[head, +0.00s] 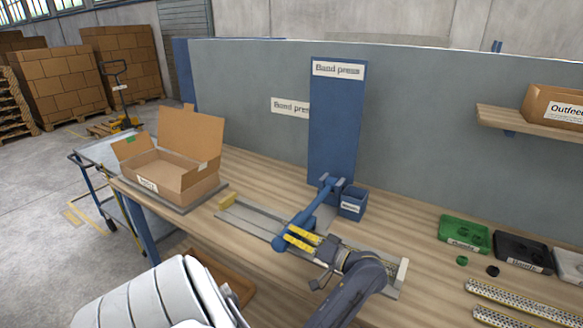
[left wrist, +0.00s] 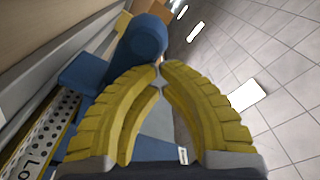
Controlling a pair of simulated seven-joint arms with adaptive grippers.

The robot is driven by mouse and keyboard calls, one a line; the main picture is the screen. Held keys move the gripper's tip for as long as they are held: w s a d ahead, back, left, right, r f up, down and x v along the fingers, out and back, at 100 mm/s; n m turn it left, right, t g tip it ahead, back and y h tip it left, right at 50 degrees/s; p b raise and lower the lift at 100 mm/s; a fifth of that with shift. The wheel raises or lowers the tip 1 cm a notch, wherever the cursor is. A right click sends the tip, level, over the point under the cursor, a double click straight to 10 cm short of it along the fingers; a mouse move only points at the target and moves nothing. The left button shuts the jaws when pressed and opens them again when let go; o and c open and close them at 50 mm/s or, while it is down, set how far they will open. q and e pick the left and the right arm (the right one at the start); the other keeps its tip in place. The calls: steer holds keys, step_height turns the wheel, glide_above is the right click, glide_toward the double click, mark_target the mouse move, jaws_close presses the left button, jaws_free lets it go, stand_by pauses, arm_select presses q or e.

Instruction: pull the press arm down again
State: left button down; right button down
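The blue press arm (head: 303,220) slants from its hinge by the tall blue panel down to a round knob (head: 281,243) at its near left end. The knob also shows just beyond my fingertips in the left wrist view (left wrist: 142,40). My left gripper (head: 290,237) has yellow ribbed fingers lying over the arm close to the knob. In the left wrist view (left wrist: 161,67) the fingertips come together with nothing visibly gripped between them. I cannot tell whether they touch the arm. My right gripper is out of view.
An open carton (head: 172,170) is at left; green and black trays (head: 464,234) and perforated strips are at right.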

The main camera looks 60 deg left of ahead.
arm_select(q)
steer(key=w+d+r, duration=0.2)
steer(key=w+d, duration=0.3)
steer(key=d, duration=0.4)
steer(key=shift+w+d+r, duration=0.25)
steer(key=shift+w+r, duration=0.05)
steer(key=shift+w, duration=0.1)
